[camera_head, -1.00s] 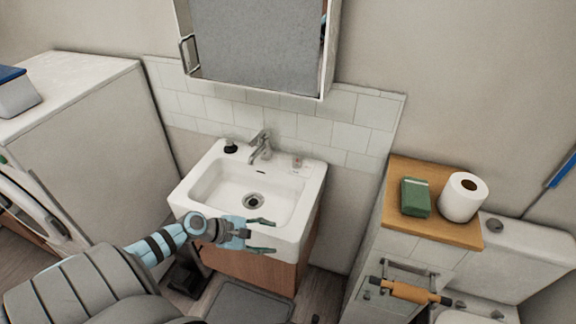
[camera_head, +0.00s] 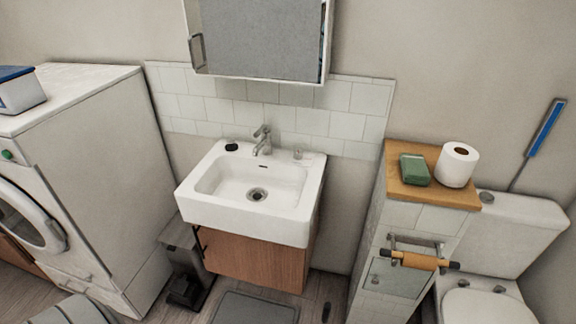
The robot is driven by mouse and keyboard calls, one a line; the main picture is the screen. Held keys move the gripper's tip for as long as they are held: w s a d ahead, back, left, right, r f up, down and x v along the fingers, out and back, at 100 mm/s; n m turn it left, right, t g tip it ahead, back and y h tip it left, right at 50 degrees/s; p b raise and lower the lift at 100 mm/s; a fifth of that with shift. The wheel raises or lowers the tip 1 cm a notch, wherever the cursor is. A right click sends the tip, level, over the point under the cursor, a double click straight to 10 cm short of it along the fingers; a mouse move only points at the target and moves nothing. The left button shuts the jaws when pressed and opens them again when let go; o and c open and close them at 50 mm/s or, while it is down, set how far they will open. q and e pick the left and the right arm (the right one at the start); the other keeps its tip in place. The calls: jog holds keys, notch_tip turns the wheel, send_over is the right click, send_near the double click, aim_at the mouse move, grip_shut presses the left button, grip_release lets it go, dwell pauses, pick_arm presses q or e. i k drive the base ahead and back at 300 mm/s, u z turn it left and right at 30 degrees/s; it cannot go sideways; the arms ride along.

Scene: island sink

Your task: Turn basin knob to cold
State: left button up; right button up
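The white basin (camera_head: 216,206) sits on a wooden cabinet (camera_head: 250,259) against the tiled wall. A grey metal faucet (camera_head: 263,146) stands at the middle of its back rim. The knob (camera_head: 262,131) is a small lever on top of the faucet; its exact turn is too small to tell. The drain (camera_head: 257,195) shows in the bowl, and no running water is visible. Neither of my grippers is in view. Only a grey part of my arm or body shows at the lower left edge.
A small dark item (camera_head: 232,147) and a small bottle (camera_head: 298,153) stand on the basin rim. A washing machine (camera_head: 105,165) is at left. A wooden-topped ledge (camera_head: 440,192) with green soap (camera_head: 415,169) and a paper roll (camera_head: 457,165) is at right. A mirror cabinet (camera_head: 260,40) hangs above.

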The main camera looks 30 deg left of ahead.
aim_at(298, 152)
jog(key=z, duration=0.75)
jog(key=i, duration=0.85)
jog(key=u, duration=0.65)
jog(key=i, duration=0.5)
jog(key=u, duration=0.5)
